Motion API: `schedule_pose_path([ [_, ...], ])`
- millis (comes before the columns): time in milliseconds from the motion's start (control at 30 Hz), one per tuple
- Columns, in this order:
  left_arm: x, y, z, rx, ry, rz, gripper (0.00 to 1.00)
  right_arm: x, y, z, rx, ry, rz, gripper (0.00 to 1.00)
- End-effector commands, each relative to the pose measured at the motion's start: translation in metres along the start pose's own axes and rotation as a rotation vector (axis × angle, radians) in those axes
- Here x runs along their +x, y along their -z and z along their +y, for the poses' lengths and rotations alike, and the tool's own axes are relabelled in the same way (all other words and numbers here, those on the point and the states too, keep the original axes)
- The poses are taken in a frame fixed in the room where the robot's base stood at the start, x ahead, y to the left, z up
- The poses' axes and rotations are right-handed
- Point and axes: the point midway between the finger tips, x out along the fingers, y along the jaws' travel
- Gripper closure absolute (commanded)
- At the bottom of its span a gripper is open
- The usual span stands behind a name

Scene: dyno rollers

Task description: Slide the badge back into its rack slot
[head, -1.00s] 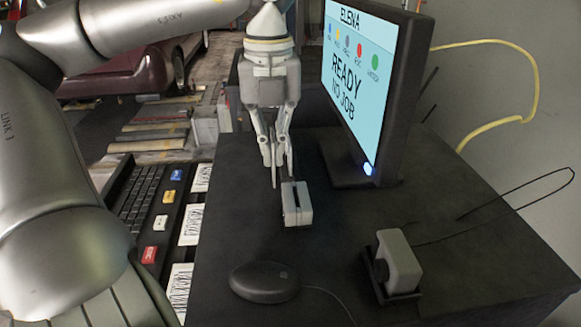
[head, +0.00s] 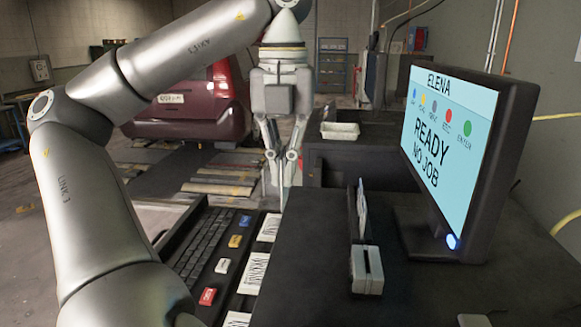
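My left gripper (head: 282,164) hangs fingers-down at the left edge of the black desk, left of and beyond a thin upright holder. Its two fingers are close together. A thin pale strip shows at the tips, but I cannot tell whether it is a badge seen edge-on or part of the fingers. The dark upright holder (head: 351,212), which looks like the rack, stands on the desk with a pale card (head: 362,208) at its right side. Its slots are seen nearly edge-on and cannot be made out. A grey slotted block (head: 366,271) sits just in front of it. My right gripper is out of view.
A monitor (head: 448,135) reading READY NO JOB stands right of the holder. A keyboard (head: 205,245) and barcode sheets (head: 254,268) lie left of the desk. A white tray (head: 340,131) rests on a dark cabinet behind.

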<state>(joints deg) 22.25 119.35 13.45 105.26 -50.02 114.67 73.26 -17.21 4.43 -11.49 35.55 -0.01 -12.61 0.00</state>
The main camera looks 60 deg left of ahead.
Motion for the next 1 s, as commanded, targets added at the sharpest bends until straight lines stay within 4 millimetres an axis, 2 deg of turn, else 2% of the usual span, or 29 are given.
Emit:
schedule_pose_path([
  [100, -0.011, 0.000, 0.000, -0.001, 0.000, 0.000, 1.00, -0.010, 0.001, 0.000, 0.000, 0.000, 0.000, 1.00],
  [800, -0.052, 0.000, 0.000, 0.000, 0.001, -0.001, 1.00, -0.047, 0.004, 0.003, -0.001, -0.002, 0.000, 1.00],
  [1000, -0.054, 0.000, 0.000, 0.000, 0.001, 0.000, 1.00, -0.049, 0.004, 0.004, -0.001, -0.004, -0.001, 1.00],
])
